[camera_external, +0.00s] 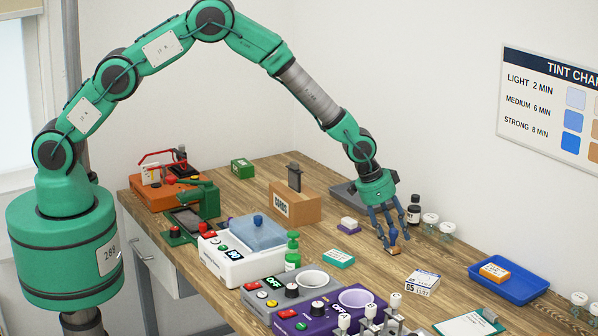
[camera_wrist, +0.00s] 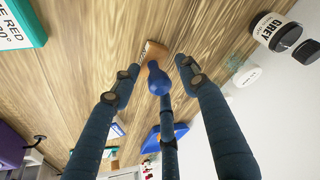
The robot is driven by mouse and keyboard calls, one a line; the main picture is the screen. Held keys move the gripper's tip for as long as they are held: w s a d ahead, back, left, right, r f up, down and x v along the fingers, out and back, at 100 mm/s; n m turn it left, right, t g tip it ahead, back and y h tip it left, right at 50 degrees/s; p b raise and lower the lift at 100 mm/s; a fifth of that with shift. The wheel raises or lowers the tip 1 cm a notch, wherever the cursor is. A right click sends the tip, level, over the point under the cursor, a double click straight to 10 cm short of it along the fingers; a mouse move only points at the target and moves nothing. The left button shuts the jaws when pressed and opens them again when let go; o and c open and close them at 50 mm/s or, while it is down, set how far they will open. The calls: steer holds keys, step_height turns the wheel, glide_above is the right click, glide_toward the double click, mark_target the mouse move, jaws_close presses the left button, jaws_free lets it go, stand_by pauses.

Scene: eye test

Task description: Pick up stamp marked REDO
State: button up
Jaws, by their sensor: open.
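A stamp with a wooden block and a round blue knob (camera_wrist: 158,80) stands on the table between my fingers in the wrist view. Dark marks show on its block's side, too small to read, so I cannot tell whether it says REDO. In the external view the stamp's wooden block (camera_external: 395,249) shows at my fingertips, partly hidden by them. My gripper (camera_external: 391,240) points down at the table around the stamp, with its blue-grey fingers apart. In the wrist view my gripper (camera_wrist: 157,72) is open, with fingers left and right of the knob and a third finger overlapping the knob's lower edge.
A dark-capped bottle (camera_external: 414,210) and white-lidded jars (camera_external: 430,219) stand close right of my gripper. A white and purple block (camera_external: 349,224) and a teal box (camera_external: 338,259) lie left. A labelled box (camera_external: 422,283) and a blue tray (camera_external: 532,288) are nearer the front right.

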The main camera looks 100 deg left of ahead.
mark_target(391, 230)
jaws_close()
steer(key=shift+r, duration=0.15)
steer(key=shift+r, duration=0.45)
steer(key=v, duration=0.2)
steer(key=shift+r, duration=0.35)
steer(key=s+d+r, duration=0.1)
steer(key=s+d, duration=0.3)
steer(key=s, duration=1)
steer(key=shift+s+r, duration=0.2)
steer(key=shift+s, duration=0.1)
